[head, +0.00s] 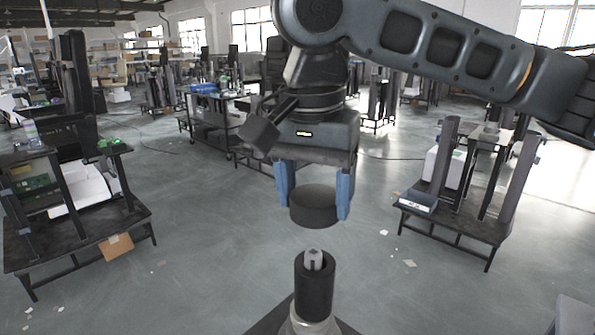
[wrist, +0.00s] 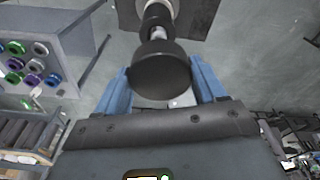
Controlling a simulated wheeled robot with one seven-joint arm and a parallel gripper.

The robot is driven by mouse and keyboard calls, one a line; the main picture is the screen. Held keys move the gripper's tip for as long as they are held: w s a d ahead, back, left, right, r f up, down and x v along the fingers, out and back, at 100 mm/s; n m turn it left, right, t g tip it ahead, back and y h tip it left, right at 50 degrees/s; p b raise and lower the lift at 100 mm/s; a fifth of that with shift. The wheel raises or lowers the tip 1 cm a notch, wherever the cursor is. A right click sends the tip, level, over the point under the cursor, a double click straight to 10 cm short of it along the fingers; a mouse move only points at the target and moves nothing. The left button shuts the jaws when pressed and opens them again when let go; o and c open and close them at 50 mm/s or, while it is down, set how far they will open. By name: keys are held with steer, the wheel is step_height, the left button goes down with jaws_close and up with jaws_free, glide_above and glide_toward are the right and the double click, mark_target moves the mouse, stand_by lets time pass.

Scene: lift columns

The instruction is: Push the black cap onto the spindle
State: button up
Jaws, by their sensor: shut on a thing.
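The black cap (head: 314,205) is a short, wide cylinder held between the blue fingers of my gripper (head: 315,195). My gripper is shut on it, one finger on each side. The spindle (head: 314,285) is an upright dark post with a grey metal tip, below the cap in the head view. The cap is apart from the spindle, with a gap between them. In the wrist view the cap (wrist: 160,72) sits between the blue fingers (wrist: 162,95) and hides part of the spindle (wrist: 157,22) beyond it.
A cart with a cardboard piece (head: 115,246) stands at the left. The floor around the spindle is mostly clear.

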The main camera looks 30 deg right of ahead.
mark_target(313, 253)
steer(key=shift+f+b, duration=2.75)
steer(key=shift+b, duration=0.15)
steer(key=shift+r, duration=0.1)
steer(key=shift+s+a+f, duration=0.1)
steer(key=shift+f, duration=0.4)
steer(key=shift+f, duration=0.9)
steer(key=shift+s+f+p, duration=0.1)
steer(key=shift+f+p, duration=0.2)
steer(key=shift+p, duration=0.3)
stand_by(0.8)
steer(key=o, duration=1.2)
steer(key=shift+r, duration=0.1)
steer(key=shift+c, duration=0.2)
steer(key=shift+r+p, duration=1.15)
steer(key=shift+p, duration=0.05)
